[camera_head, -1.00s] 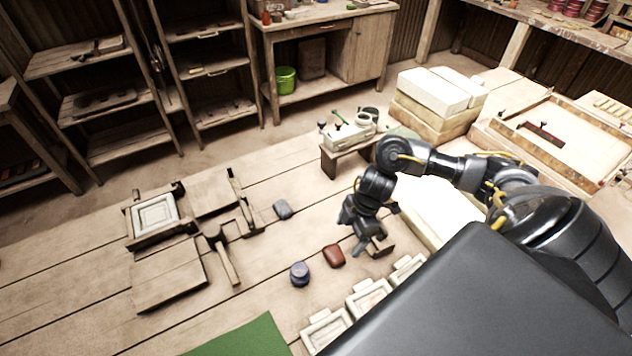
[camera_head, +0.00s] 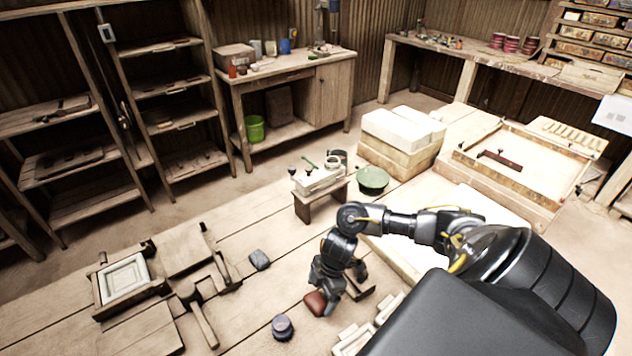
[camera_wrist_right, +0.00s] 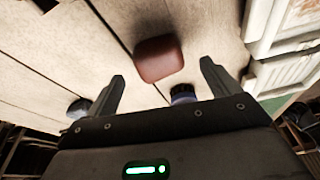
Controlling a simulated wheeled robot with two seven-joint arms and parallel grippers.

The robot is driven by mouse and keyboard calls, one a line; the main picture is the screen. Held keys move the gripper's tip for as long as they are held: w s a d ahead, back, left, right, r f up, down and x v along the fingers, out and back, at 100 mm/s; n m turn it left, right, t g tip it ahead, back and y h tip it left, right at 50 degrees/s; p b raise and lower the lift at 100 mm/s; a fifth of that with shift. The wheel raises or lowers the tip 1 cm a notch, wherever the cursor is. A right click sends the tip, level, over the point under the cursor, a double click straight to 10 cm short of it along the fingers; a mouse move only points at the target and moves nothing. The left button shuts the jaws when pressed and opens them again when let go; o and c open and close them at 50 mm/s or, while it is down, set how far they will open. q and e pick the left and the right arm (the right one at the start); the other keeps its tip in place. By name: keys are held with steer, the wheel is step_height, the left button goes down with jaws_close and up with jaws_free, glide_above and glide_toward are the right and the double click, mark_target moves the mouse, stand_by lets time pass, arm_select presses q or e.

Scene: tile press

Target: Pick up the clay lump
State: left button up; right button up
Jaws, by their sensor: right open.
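The clay lump (camera_head: 316,302) looks like a reddish-brown rounded block lying on the plank table. In the right wrist view the clay lump (camera_wrist_right: 158,58) shows just beyond and between my fingertips. My right gripper (camera_head: 342,300) is low over the table beside the lump and partly covers it in the head view. In the right wrist view my right gripper (camera_wrist_right: 162,72) is open and empty, one finger on each side of the lump's line. I cannot tell whether a finger touches it. My left gripper is not in view.
A dark blue jar (camera_head: 282,327) stands close to the lump. A grey lump (camera_head: 260,260) lies further left. Pale moulds (camera_head: 352,342) line the table's near right edge. A wooden press frame (camera_head: 125,281) and a mallet (camera_head: 203,322) are at left. Bare planks lie between.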

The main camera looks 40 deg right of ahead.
mark_target(315, 304)
steer(key=shift+x, duration=1.85)
steer(key=c, duration=1.2)
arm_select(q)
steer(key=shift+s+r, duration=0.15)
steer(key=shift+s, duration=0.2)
arm_select(e)
steer(key=shift+w, duration=0.1)
steer(key=shift+c, duration=0.2)
steer(key=shift+r, duration=0.1)
steer(key=shift+r, duration=0.25)
step_height(315, 304, up, 2)
steer(key=shift+r, duration=0.25)
arm_select(q)
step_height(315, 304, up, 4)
steer(key=p, duration=0.3)
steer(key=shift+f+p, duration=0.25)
steer(key=shift+p, duration=0.05)
arm_select(e)
steer(key=s+a+r, duration=0.8)
steer(key=a+r, duration=0.2)
steer(key=a, duration=0.1)
steer(key=shift+a, duration=0.2)
